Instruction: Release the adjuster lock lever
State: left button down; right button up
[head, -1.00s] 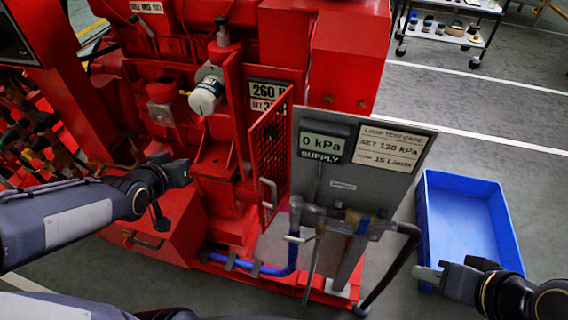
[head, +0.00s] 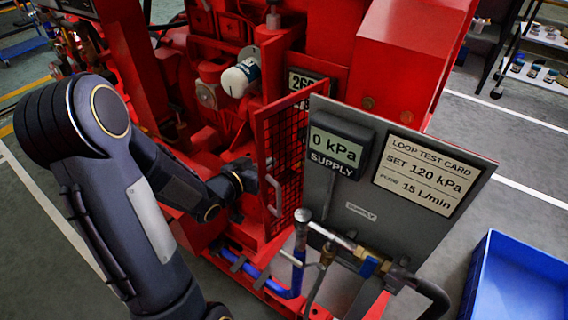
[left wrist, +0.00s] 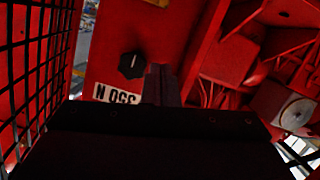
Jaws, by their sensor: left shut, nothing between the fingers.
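My left gripper (head: 246,176) reaches into the red pumpset (head: 222,132), just behind the mesh guard door (head: 283,150); its fingertips are partly hidden there. In the left wrist view my left gripper (left wrist: 160,84) is shut and empty. Its dark fingers point at a red panel (left wrist: 105,45). A black knob (left wrist: 132,64) with a white mark sits on that panel, just left of the fingertips. A white label (left wrist: 117,94) below it is partly hidden by the gripper. I cannot tell for certain which part is the adjuster lock lever. My right gripper is out of view.
The mesh door, with its handle (head: 273,196), stands close beside my left gripper. A grey panel (head: 400,229) carries a 0 kPa supply display (head: 336,147) and a test card (head: 424,176). Pipes and a hose (head: 432,296) run below. A blue tray (head: 512,280) lies on the floor at right.

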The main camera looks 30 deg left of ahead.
pick_arm(q)
jog(key=w+d+f+b, duration=0.3)
jog(key=w+f, duration=0.3)
jog(key=w, duration=0.3)
jog(key=shift+a+f+n+b, duration=0.2)
jog(key=shift+f+n+b, duration=0.15)
jog(key=shift+f+n, duration=0.2)
dwell(0.6)
notch_tip(320, 180, down, 4)
jog(key=n+h+b, duration=0.1)
jog(key=n, duration=0.1)
jog(key=n+h+b, duration=0.1)
jog(key=n, duration=0.2)
jog(key=shift+t, duration=0.4)
jog(key=shift+f, duration=0.1)
dwell(0.6)
